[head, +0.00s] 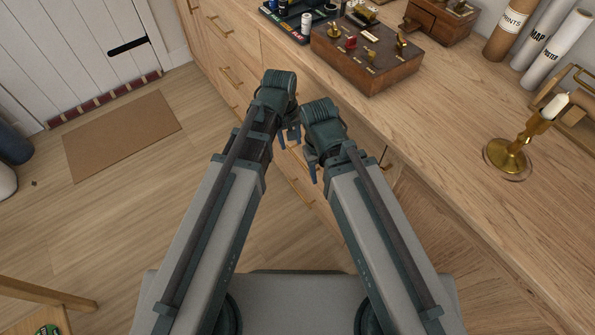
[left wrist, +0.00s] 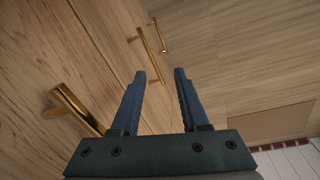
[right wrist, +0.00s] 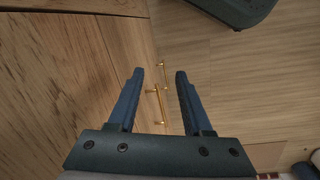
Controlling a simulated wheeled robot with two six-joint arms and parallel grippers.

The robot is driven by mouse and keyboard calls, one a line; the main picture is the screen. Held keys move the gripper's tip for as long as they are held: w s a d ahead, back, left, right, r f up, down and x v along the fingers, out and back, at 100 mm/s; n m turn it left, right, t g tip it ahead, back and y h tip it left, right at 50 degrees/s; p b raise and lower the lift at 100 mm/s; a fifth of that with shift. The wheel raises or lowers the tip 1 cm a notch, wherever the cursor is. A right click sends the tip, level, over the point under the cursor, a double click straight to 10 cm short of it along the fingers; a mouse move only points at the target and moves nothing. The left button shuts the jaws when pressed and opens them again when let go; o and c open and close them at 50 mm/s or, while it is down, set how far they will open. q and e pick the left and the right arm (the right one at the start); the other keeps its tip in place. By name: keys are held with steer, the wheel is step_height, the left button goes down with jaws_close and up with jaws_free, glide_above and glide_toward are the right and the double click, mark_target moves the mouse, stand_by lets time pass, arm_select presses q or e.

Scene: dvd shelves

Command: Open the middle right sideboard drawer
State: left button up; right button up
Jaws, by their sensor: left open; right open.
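The wooden sideboard (head: 440,140) runs diagonally across the head view, its front facing lower left with brass bar handles. My left gripper (head: 288,137) and right gripper (head: 311,168) are close together in front of the drawers, both open and empty. In the left wrist view, a near brass handle (left wrist: 75,108) lies left of the open fingers (left wrist: 158,75), and another handle (left wrist: 148,53) lies ahead. In the right wrist view, a handle (right wrist: 158,105) shows between the open fingers (right wrist: 160,75), farther off. My arms hide part of the drawer fronts. I cannot tell which handle belongs to the middle right drawer.
On the sideboard top are a wooden box with knobs (head: 365,58), a brass candlestick (head: 509,152) and rolled posters (head: 552,50). A brown mat (head: 122,135) lies before a white door (head: 85,50). The floor between mat and sideboard is clear.

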mark_target(298, 160)
arm_select(q)
steer(key=w+f+n+b, duration=0.3)
steer(key=w+f+b, duration=0.2)
steer(key=f+b, duration=0.2)
steer(key=shift+d+f+h, duration=0.4)
steer(key=shift+f, duration=0.85)
arm_select(e)
step_height(298, 160, down, 10)
arm_select(q)
steer(key=shift+b, duration=0.3)
steer(key=f+b, duration=0.5)
steer(key=d+f+b, duration=0.1)
steer(key=f+b, duration=0.1)
steer(key=shift+w+d+f, duration=0.1)
steer(key=shift+w+f, duration=0.1)
steer(key=shift+w, duration=0.2)
arm_select(e)
step_height(298, 160, down, 7)
steer(key=shift+f, duration=0.15)
arm_select(q)
jaws_close()
